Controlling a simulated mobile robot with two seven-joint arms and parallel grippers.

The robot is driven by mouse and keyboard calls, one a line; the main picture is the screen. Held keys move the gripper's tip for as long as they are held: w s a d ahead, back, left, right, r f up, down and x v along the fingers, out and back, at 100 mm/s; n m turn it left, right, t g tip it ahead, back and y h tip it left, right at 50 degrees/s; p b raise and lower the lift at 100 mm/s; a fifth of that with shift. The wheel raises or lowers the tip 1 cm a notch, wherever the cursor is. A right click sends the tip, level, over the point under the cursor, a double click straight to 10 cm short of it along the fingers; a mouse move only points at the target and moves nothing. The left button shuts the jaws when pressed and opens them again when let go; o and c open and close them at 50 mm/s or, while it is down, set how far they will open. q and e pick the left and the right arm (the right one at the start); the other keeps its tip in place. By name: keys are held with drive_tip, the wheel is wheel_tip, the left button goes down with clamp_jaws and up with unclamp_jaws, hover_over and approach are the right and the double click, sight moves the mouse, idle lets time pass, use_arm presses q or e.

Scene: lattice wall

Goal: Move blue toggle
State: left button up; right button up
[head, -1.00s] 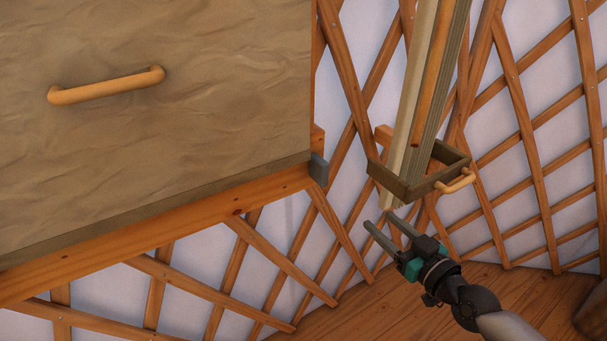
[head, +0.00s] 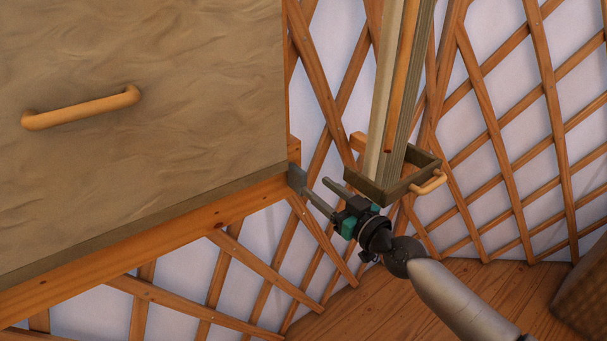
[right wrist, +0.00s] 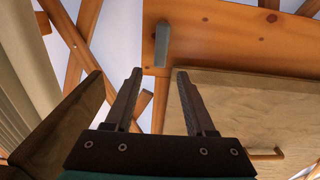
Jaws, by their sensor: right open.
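The blue toggle (head: 297,178) is a small grey-blue block at the right end of an orange wooden beam, beside the lower corner of a stone-textured panel. In the right wrist view the toggle (right wrist: 162,44) is an upright bar on the orange wood, just beyond the fingertips and lined up with the gap between them. My right gripper (head: 314,186) is open and empty, its tips close to the toggle; in the head view one finger overlaps or nearly meets it, and contact cannot be told. It also shows in the right wrist view (right wrist: 160,73). My left gripper is out of view.
A dark wooden box frame (head: 385,190) with a tan handle holds upright slats just right of my right gripper. The stone-textured panel (head: 190,120) with a handle (head: 80,107) fills the left. Crossed lattice slats stand behind; the wooden floor is below.

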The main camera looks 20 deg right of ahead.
sight(304, 177)
drive_tip(key=shift+x, duration=3.3)
drive_tip(key=shift+c, duration=0.2)
drive_tip(key=shift+f, duration=0.1)
clamp_jaws()
